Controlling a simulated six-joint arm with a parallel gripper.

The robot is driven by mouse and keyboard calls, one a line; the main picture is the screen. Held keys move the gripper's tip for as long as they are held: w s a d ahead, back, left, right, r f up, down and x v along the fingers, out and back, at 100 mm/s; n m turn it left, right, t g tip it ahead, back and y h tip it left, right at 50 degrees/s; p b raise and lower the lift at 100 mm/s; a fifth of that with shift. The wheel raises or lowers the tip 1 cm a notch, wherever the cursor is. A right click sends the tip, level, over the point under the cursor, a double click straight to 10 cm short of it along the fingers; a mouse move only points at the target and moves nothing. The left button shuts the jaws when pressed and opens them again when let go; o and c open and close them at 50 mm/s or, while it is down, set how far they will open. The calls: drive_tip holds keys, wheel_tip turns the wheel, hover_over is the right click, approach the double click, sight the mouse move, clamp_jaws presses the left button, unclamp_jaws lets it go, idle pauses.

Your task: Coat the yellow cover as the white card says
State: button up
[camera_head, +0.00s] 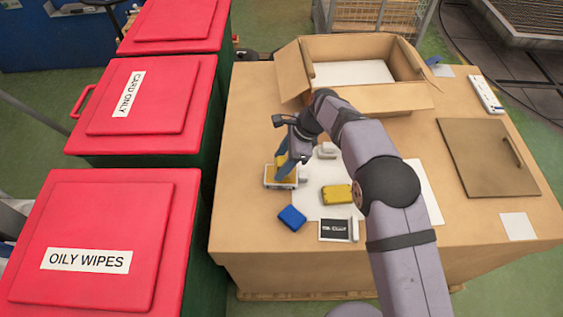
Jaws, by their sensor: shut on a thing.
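The yellow cover (337,195) lies on a white sheet (310,207) in the middle of the table. My gripper (283,163) is left of it, pointing down over a small pale tray (272,184). It is shut on a small blue and yellow thing (281,160), partly hidden by the jaws. I cannot tell whether that thing touches the tray. A blank-looking white card (518,227) lies at the table's right edge. A dark card with a pale strip of writing (338,230) lies at the front; its words are too small to read.
A blue block (292,217) lies front left of the yellow cover. A small grey-white item (326,150) stands behind it, close to my arm. An open cardboard box (350,98) stands at the back. A brown handled panel (487,158) lies right. Red-lidded bins (100,240) line the left.

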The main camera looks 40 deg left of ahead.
sight(282, 160)
drive_tip(key=shift+r+p, duration=1.65)
drive_tip(key=shift+r, duration=0.85)
drive_tip(key=shift+w, duration=0.1)
